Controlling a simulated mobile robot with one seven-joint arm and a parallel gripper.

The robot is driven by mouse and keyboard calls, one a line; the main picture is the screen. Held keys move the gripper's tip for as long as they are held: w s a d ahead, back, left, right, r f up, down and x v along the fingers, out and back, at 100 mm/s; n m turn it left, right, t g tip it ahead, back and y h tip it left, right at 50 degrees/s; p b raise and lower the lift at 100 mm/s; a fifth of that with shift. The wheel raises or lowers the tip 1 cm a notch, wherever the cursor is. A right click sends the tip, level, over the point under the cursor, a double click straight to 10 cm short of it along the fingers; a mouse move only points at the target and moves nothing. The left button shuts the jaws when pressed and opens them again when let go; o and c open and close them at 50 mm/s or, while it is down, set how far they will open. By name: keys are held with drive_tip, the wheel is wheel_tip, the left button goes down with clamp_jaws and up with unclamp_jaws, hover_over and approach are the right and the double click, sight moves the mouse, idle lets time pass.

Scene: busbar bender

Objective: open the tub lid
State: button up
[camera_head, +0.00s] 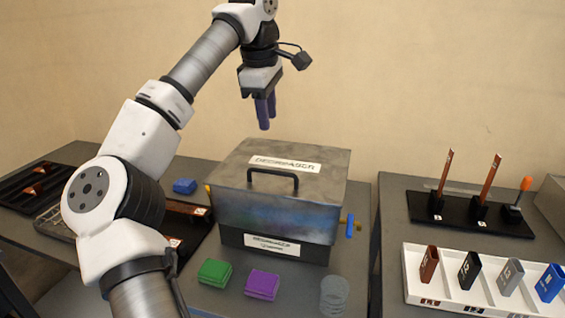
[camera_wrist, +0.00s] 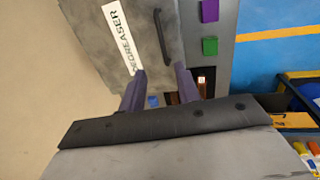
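The tub (camera_head: 275,215) is a grey metal box on the middle bench. Its lid (camera_head: 325,160) is down and carries a white degreaser label and a black bar handle (camera_head: 273,172) near its front edge. In the wrist view the lid (camera_wrist: 145,20) and handle (camera_wrist: 162,38) show at the top, beyond my fingers. My gripper (camera_head: 266,118) hangs above the back of the lid, fingers pointing down, apart from the handle. In the wrist view my gripper (camera_wrist: 162,82) has its two purple fingers spread with nothing held between them.
Green pads (camera_head: 214,272), purple pads (camera_head: 262,285) and grey discs (camera_head: 334,294) lie before the tub. A blue block (camera_head: 184,186) sits left of it. The right bench holds a black stand (camera_head: 465,212) with upright copper-coloured bars and a white tray (camera_head: 420,283). Space above the lid is free.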

sight(270, 172)
drive_tip(key=x, duration=0.4)
drive_tip(key=p+x, duration=0.1)
drive_tip(key=x, duration=0.8)
drive_tip(key=shift+a+f+p, duration=0.3)
drive_tip(key=shift+a+f, duration=0.05)
drive_tip(key=shift+f, duration=0.05)
clamp_jaws()
